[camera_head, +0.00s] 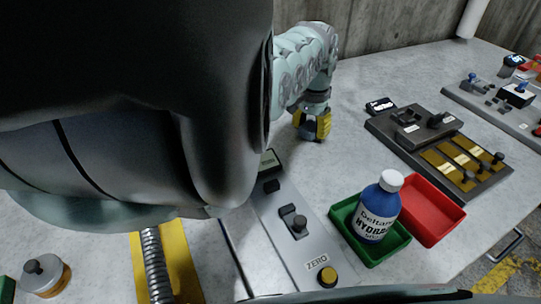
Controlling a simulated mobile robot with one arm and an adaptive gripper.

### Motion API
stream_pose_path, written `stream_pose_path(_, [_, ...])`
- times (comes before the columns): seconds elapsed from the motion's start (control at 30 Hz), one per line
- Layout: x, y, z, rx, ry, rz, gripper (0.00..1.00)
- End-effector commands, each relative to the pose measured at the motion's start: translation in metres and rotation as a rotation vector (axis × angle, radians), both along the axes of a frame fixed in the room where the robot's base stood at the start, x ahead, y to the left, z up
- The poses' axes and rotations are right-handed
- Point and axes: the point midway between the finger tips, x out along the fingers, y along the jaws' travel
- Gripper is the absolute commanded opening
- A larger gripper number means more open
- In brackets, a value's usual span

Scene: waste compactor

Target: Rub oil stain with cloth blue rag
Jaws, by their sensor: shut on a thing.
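My gripper (314,124) with yellow fingers points down at the grey tabletop in the upper middle of the head view. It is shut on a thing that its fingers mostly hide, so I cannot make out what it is. The gripper is close to the table surface, but I cannot tell whether it touches. I see no blue rag clearly and no oil stain. My own arm fills the upper left and covers much of the table there.
A blue bottle (377,212) with a white cap stands in a green tray (345,230) beside a red tray (432,208). A grey scale unit (300,250) lies left of them. A dark switch panel (440,148) is at right. Bare table (345,150) surrounds the gripper.

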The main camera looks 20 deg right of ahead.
Motion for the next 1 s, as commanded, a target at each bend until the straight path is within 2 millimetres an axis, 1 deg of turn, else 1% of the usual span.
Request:
stream_pose_path(0.03, [0.001, 0.007, 0.003, 0.004, 0.007, 0.017, 0.11])
stream_pose_path(0.07, [0.000, 0.007, 0.003, 0.005, 0.007, 0.017, 0.11])
stream_pose_path(0.53, [-0.023, 0.005, 0.003, 0.004, 0.009, 0.015, 0.11])
stream_pose_path(0.83, [-0.030, 0.005, 0.003, 0.003, 0.006, 0.017, 0.11])
stream_pose_path(1.0, [-0.040, 0.004, 0.004, 0.002, 0.006, 0.016, 0.11])
